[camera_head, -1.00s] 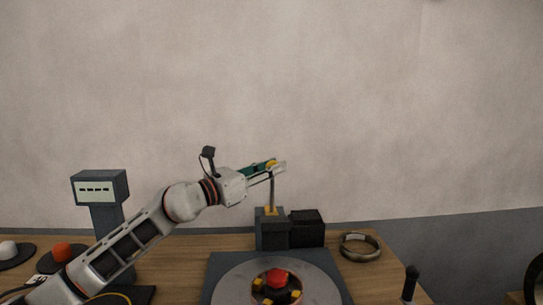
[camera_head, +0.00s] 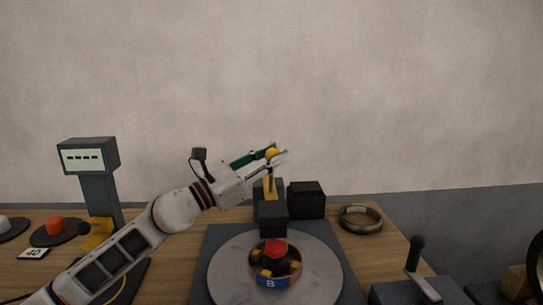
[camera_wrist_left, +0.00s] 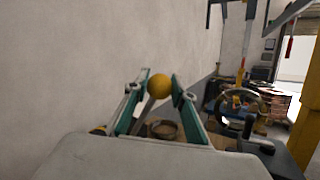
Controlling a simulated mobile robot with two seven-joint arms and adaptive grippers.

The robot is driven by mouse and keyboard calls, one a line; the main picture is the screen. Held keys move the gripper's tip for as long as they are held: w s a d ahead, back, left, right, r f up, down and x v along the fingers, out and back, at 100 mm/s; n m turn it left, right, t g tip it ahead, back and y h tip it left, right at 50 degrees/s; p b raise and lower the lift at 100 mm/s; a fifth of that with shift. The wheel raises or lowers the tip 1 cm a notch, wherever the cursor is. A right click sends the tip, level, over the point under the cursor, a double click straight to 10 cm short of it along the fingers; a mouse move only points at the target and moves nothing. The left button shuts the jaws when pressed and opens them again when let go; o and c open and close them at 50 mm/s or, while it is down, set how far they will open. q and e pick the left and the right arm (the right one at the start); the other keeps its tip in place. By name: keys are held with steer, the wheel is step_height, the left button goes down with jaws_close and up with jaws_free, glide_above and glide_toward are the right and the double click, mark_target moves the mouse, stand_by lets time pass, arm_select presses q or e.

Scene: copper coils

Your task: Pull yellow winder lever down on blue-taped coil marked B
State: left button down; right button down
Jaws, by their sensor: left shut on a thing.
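The lever's yellow ball knob (camera_head: 271,154) is held between the fingers of my left gripper (camera_head: 272,157). In the left wrist view the knob (camera_wrist_left: 159,86) sits between the green-backed fingers (camera_wrist_left: 157,90). The lever's yellow lower part (camera_head: 269,187) rises from the dark winder housing (camera_head: 273,219). In front, a copper coil with blue tape marked B (camera_head: 271,282) rests on the grey round plate (camera_head: 231,272); a red cap (camera_head: 274,248) stands in its middle. My right gripper is not in view.
A dark display stand (camera_head: 88,156) is at the left, with an orange knob (camera_head: 55,226) and a card marked 40 (camera_head: 33,253). A black box (camera_head: 306,200) and a metal ring (camera_head: 361,218) are right of the winder. A black-handled lever (camera_head: 416,254) stands front right.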

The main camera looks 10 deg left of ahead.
arm_select(q)
steer(key=c, duration=1.7)
jaws_free()
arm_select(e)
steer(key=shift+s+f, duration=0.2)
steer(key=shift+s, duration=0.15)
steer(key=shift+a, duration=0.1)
arm_select(q)
steer(key=shift+s+a+f, duration=0.2)
steer(key=shift+v, duration=5.65)
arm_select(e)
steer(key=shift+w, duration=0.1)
arm_select(q)
steer(key=shift+r, duration=0.2)
